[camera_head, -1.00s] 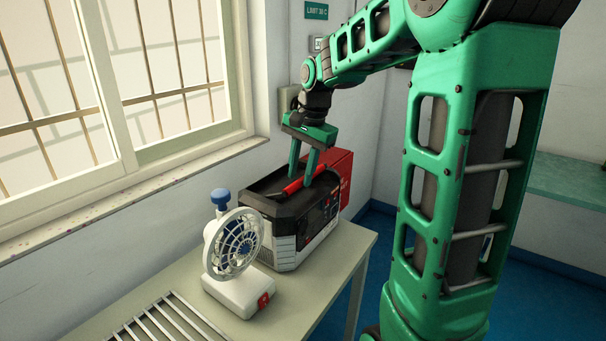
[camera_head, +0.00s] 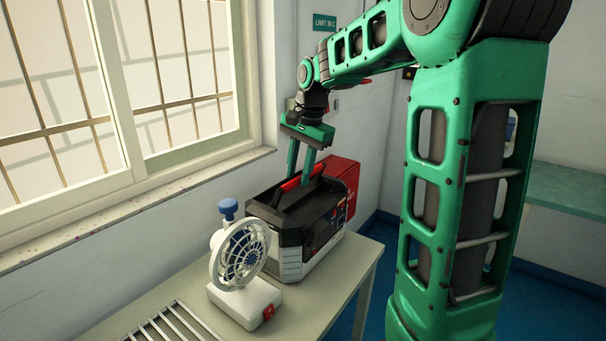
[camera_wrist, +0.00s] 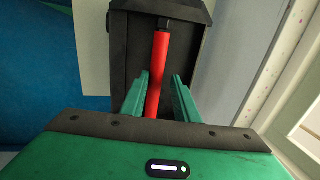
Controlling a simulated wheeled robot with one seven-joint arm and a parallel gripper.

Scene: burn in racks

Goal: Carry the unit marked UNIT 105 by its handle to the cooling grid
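The unit (camera_head: 322,232) is a black and light-grey box with a red top handle (camera_head: 289,184). It stands on the table behind the fan; I cannot read any unit number on it. My gripper (camera_head: 299,181) points down over the unit, with its two green fingers on either side of the handle. In the wrist view the red handle (camera_wrist: 159,65) runs between the fingertips (camera_wrist: 161,76), with narrow gaps visible beside it. The fingers look open around the handle. A slatted metal rack (camera_head: 172,325), which may be the cooling grid, shows partly at the bottom left.
A white fan (camera_head: 243,255) with a blue knob stands on the table (camera_head: 345,275) close in front of the unit. A red box (camera_head: 343,178) is right behind the unit. The window wall and sill (camera_head: 150,205) run along the left.

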